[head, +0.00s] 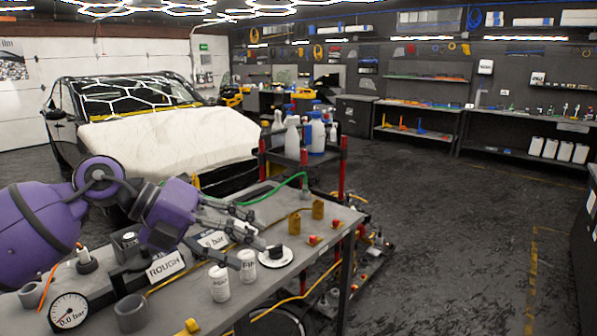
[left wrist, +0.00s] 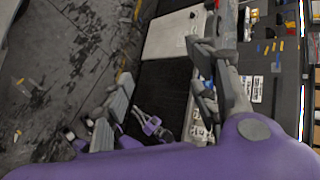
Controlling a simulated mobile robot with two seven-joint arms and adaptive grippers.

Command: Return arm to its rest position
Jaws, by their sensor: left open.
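My left arm is purple and comes in from the left in the head view, reaching over the workbench. My left gripper (head: 246,236) is open, its grey fingers spread above the bench top, and I see nothing held between them. It is near two white labelled bottles and a small white dish with a black knob. In the left wrist view, grey gripper fingers show around the middle, with purple arm parts below. My right gripper does not show in either view.
The grey workbench (head: 330,226) carries a round pressure gauge (head: 69,311), white bottles (head: 219,283), the white dish (head: 275,258) and yellow-brown cylinders (head: 318,209). A cart with spray bottles (head: 292,136) stands behind. A car (head: 160,137) with a covered hood is at left. Floor at right is clear.

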